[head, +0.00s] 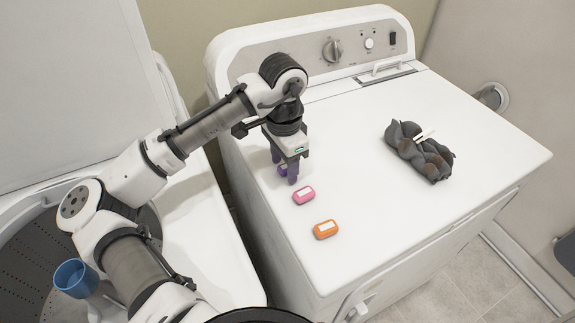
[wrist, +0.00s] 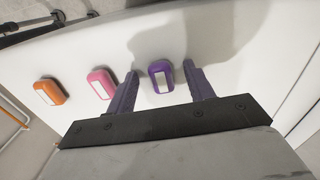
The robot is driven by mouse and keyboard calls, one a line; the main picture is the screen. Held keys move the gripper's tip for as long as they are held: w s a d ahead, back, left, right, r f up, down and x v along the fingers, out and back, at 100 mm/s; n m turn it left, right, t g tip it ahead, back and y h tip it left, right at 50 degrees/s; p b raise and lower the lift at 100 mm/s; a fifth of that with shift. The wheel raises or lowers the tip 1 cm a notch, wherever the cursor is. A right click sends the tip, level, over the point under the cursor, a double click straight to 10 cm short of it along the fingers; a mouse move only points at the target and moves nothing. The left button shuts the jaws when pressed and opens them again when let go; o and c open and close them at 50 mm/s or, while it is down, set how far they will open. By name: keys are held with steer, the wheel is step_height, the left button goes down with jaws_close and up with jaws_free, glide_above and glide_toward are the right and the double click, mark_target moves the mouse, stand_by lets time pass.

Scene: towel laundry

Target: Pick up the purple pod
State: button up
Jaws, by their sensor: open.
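The purple pod (wrist: 161,77) lies on the white machine top, with a white label on its face. In the wrist view it sits between the two fingers of my gripper (wrist: 160,82), nearer the left finger than the right, with gaps on both sides. In the head view my gripper (head: 286,174) points down over the left part of the machine top, and the purple pod (head: 283,170) is mostly hidden behind the fingers. My gripper is open and holds nothing.
A pink pod (head: 304,195) and an orange pod (head: 326,229) lie in a row nearby on the machine top (head: 400,230). A crumpled dark grey towel (head: 420,155) lies farther right. A control panel (head: 320,50) rises behind. A blue cup (head: 75,278) is at the lower left.

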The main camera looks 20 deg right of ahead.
steer(key=c, duration=1)
steer(key=shift+c, duration=0.2)
